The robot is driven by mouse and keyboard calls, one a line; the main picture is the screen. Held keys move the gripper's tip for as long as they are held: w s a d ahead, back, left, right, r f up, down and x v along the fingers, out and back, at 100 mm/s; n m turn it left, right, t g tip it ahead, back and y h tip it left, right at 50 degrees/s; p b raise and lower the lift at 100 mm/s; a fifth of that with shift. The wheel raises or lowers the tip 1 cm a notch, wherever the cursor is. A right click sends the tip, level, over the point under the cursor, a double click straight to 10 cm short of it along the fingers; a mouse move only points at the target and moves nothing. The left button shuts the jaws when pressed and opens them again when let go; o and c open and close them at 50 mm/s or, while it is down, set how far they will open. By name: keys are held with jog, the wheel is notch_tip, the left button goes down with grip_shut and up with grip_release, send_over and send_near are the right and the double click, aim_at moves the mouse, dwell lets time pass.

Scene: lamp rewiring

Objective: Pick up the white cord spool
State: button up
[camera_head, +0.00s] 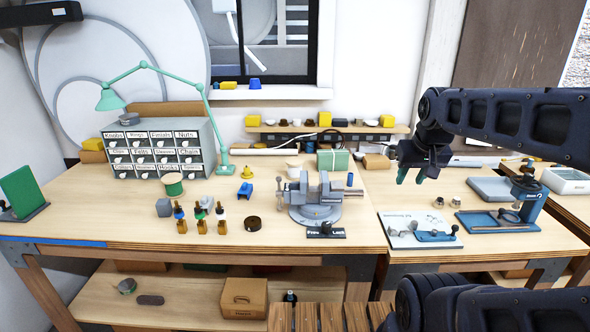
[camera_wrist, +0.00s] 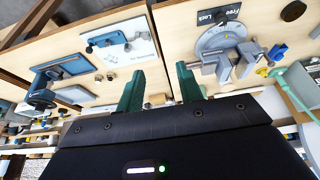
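A small pale cylinder (camera_head: 293,168), which looks like the white cord spool, stands on the workbench just behind and left of the grey vise (camera_head: 316,197). The vise hides part of its lower side. A green cord spool (camera_head: 173,184) stands farther left, in front of the drawer cabinet. My gripper (camera_head: 414,176) is in the air over the right part of the benches, well to the right of the pale spool. In the wrist view my gripper (camera_wrist: 158,88) has its two green fingers apart with nothing held. I cannot make out the white spool in the wrist view.
A labelled drawer cabinet (camera_head: 158,149) and a green lamp (camera_head: 222,160) stand at the left. A blue tool stand (camera_head: 527,200) is at right.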

dwell(0.4)
jog(key=o, duration=1.4)
jog(key=shift+w, duration=0.1)
